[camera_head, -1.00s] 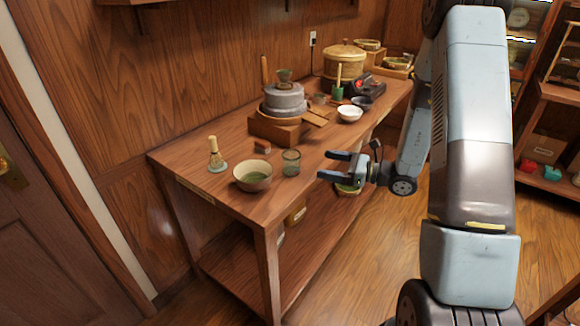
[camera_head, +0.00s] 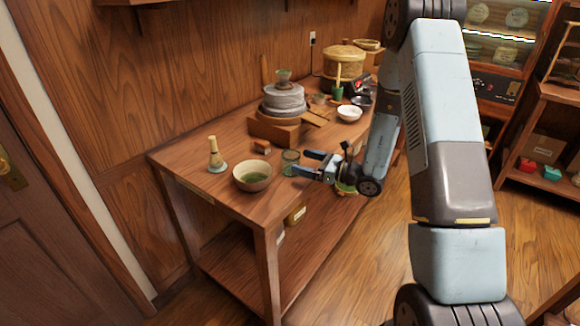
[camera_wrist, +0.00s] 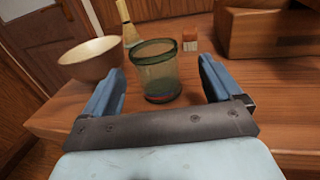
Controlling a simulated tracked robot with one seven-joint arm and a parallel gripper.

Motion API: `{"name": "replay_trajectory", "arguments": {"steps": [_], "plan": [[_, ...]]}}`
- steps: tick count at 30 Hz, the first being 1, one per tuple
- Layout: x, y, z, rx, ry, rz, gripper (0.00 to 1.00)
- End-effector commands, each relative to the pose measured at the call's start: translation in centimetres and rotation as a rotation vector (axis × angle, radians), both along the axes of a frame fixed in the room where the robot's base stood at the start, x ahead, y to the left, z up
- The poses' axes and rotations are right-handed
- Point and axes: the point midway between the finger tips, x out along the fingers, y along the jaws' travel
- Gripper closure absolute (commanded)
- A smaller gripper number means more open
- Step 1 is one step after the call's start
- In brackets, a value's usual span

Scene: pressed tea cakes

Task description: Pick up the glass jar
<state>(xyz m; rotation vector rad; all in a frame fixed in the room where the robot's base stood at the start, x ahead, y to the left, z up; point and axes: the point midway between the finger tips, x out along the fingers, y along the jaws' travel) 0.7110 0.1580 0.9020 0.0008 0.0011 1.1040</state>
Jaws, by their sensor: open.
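The glass jar (camera_head: 290,162) is a small green-tinted glass vessel standing upright on the wooden table near its front edge. In the wrist view the glass jar (camera_wrist: 157,72) sits upright just ahead, between the lines of the two blue fingers, with something dark and reddish showing near its base. My gripper (camera_head: 303,163) is open beside the jar, on its right in the head view. In the wrist view my gripper (camera_wrist: 160,88) has its fingers wide apart with nothing held. Whether a fingertip touches the jar I cannot tell.
A small brown block (camera_head: 262,146) lies behind the jar. A stone mill (camera_head: 284,100) on a wooden base (camera_head: 274,130) stands farther back.

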Motion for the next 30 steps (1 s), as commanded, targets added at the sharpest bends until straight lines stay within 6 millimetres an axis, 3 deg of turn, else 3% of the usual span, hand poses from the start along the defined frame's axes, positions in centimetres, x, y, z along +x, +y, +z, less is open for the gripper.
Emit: {"name": "replay_trajectory", "arguments": {"steps": [12, 21, 30], "plan": [[1.6, 4.3, -0.1, 0.000, 0.000, 0.003, 0.08], [1.9, 4.7, -0.1, 0.000, 0.000, 0.001, 0.08], [1.9, 4.7, -0.1, 0.000, 0.000, 0.001, 0.35]]}}
